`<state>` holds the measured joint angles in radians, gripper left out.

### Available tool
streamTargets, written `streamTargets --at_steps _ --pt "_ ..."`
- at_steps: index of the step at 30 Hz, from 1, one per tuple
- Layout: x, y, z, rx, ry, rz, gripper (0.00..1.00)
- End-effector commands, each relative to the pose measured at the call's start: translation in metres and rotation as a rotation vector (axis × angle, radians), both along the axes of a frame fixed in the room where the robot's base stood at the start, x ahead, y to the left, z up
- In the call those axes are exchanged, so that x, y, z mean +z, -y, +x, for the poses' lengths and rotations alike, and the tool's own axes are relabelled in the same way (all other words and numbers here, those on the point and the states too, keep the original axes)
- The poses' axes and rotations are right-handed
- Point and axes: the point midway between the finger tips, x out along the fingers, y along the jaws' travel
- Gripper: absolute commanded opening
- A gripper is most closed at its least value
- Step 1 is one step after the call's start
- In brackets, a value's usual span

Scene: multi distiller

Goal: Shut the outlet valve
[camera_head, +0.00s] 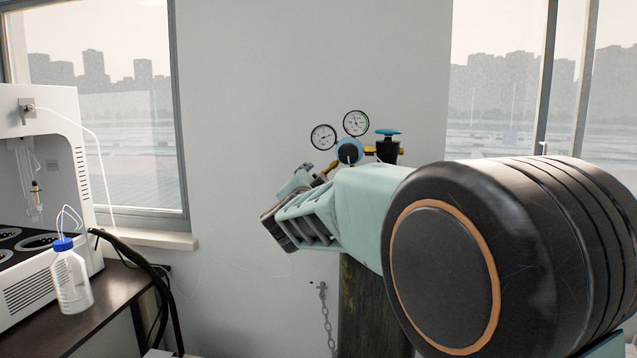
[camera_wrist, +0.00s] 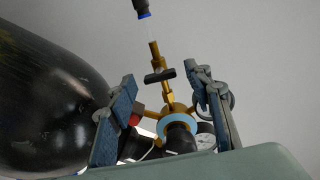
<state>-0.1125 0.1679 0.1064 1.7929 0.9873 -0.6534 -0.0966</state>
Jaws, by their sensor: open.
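The outlet valve (camera_wrist: 160,76) shows in the wrist view as a small black bar handle across a brass stem. The stem rises from the regulator (camera_wrist: 178,128), which has a blue ring and a dark knob. My gripper (camera_wrist: 160,74) is open, with one finger on each side of the valve handle and visible gaps to it. In the head view my gripper (camera_head: 285,207) is in front of and below the regulator (camera_head: 347,152). There the outlet valve is not clearly visible; only some brass shows beside the gripper.
Two round gauges (camera_head: 340,129) and a teal handwheel (camera_head: 388,133) sit atop the dark gas cylinder (camera_head: 365,305); the cylinder (camera_wrist: 45,100) fills the wrist view's left. A blue-ended tube fitting (camera_wrist: 142,9) is above the valve. A bench with a white machine (camera_head: 65,140) and bottle (camera_head: 71,280) stands left.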

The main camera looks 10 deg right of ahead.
Motion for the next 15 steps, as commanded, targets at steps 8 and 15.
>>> streamTargets --at_steps 8,15 --pt "0.001 -0.014 -0.041 0.003 0.001 0.000 0.46" --pt "0.000 -0.021 -0.064 0.001 0.000 0.000 0.46"
